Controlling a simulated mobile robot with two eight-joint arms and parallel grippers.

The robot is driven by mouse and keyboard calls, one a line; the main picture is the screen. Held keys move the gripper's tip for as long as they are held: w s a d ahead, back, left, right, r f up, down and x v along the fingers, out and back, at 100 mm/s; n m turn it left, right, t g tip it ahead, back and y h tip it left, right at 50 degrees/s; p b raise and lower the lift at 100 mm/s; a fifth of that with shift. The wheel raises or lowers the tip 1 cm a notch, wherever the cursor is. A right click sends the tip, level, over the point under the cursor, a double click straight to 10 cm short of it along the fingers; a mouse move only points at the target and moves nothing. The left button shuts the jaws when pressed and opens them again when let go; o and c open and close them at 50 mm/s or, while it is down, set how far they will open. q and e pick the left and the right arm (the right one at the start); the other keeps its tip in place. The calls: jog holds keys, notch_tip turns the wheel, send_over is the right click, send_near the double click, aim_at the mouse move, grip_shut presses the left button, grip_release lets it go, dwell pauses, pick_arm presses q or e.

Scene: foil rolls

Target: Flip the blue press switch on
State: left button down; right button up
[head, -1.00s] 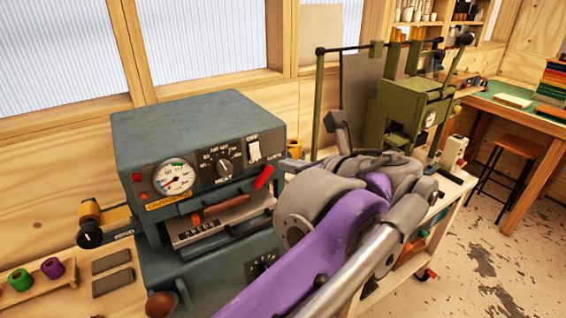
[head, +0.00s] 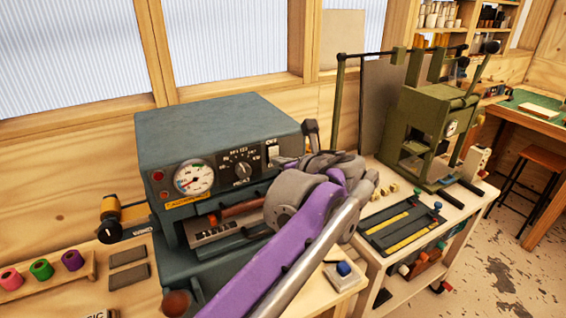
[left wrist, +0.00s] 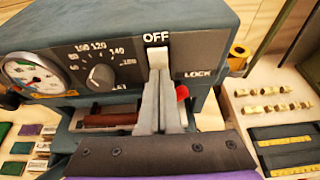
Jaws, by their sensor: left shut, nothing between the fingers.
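The blue press (head: 215,125) stands on the bench against the wall, with a dial gauge and a knob on its dark front panel. Its white rocker switch (head: 273,153) is at the panel's upper right, under the label OFF. The switch also shows in the left wrist view (left wrist: 157,48). My left gripper (head: 286,162) is shut and empty, its fingers pointing at the panel. In the left wrist view the fingertips (left wrist: 159,76) are at the switch's lower end; I cannot tell whether they touch it. My right gripper is out of view.
A green press (head: 425,130) stands on a cart to the right. Coloured spools (head: 41,269) and a tape dispenser (head: 110,220) sit at the left. A blue button (head: 343,268) is in front.

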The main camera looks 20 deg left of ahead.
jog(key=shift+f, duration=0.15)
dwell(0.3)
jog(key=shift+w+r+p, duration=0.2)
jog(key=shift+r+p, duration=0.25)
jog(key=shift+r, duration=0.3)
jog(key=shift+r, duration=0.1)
